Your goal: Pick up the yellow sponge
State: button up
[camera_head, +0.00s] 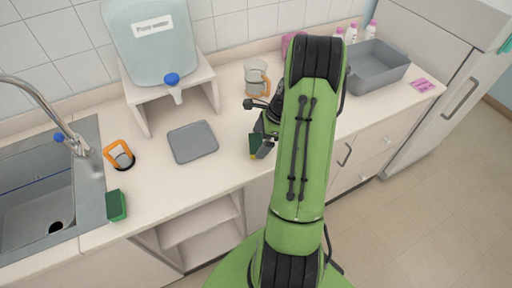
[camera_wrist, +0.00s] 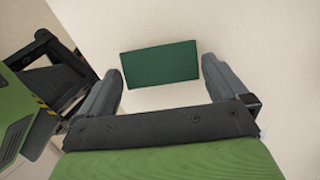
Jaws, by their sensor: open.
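A sponge (camera_head: 254,145) with a dark green top and a sliver of yellow at its lower edge lies near the counter's front edge, partly hidden by my gripper. In the wrist view its green top (camera_wrist: 160,65) shows as a rectangle between and slightly beyond my fingertips. My gripper (camera_wrist: 161,72) is open, with one finger on each side of the sponge and a visible gap to each. Whether the fingers are at the sponge's height I cannot tell. A second sponge, green on top (camera_head: 117,205), lies beside the sink at the left.
A grey tray (camera_head: 193,142) lies left of my gripper. A beaker with an orange handle (camera_head: 256,79) stands behind it. A water tank (camera_head: 153,45) on a white stand, a sink (camera_head: 35,200) and a grey bin (camera_head: 376,68) are farther off.

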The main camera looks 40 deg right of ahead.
aim_at(258, 143)
jog(key=shift+x, duration=1.1)
jog(key=shift+r, duration=0.1)
jog(key=c, duration=0.7)
jog(key=shift+r, duration=0.1)
jog(key=shift+c, duration=0.2)
notch_tip(258, 143, up, 10)
jog(key=p, duration=0.2)
